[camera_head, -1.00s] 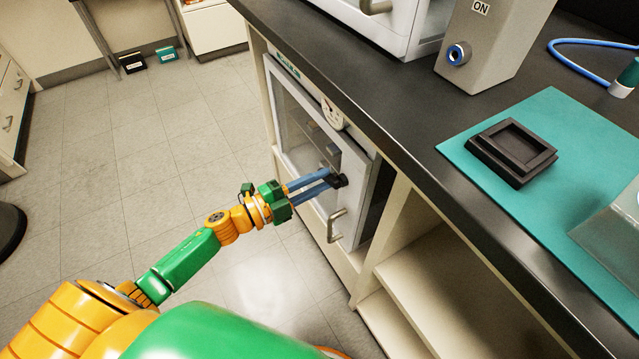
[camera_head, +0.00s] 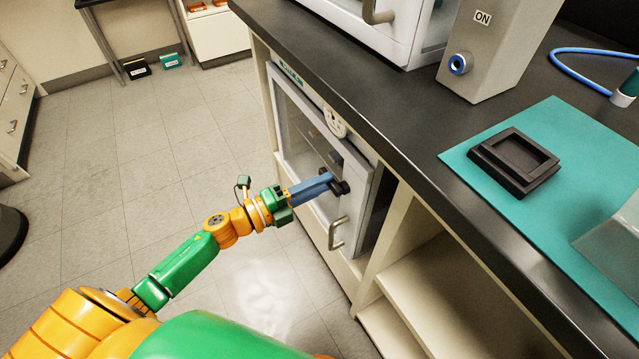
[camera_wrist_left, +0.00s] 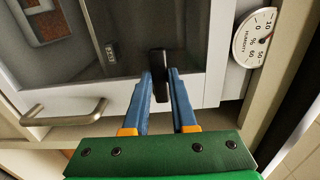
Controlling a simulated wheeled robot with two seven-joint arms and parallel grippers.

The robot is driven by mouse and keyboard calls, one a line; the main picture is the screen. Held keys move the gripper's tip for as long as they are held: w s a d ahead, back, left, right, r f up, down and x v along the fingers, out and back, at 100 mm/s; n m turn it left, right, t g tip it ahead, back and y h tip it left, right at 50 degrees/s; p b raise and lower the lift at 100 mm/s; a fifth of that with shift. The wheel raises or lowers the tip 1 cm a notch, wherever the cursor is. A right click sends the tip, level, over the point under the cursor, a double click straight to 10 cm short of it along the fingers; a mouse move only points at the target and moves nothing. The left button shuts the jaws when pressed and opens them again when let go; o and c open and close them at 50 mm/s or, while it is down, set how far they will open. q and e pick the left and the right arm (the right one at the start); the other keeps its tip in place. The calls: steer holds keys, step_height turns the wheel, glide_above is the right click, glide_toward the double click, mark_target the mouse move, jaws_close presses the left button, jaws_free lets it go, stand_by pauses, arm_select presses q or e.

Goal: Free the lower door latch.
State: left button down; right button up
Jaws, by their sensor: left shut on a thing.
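The lower cabinet door (camera_head: 358,212) has a pale frame around a glass pane and appears closed under the dark bench. A black door latch (camera_head: 341,188) sits on its frame above the metal pull handle (camera_head: 338,234). My left gripper (camera_head: 329,181) reaches it from the left with its blue fingers close together. In the left wrist view, the fingers (camera_wrist_left: 160,77) are on either side of the upright black latch (camera_wrist_left: 161,62) and shut on it. The fingers hide part of the latch. My right gripper is in neither view.
A round humidity dial (camera_wrist_left: 254,38) is beside the door frame, close to my left fingers. The dark bench top (camera_head: 400,150) overhangs the door. An open shelf (camera_head: 425,285) is to the right.

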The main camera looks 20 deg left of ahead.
arm_select(q)
steer(key=c, duration=0.7)
jaws_free()
steer(key=v, duration=0.7)
steer(key=shift+a, duration=0.1)
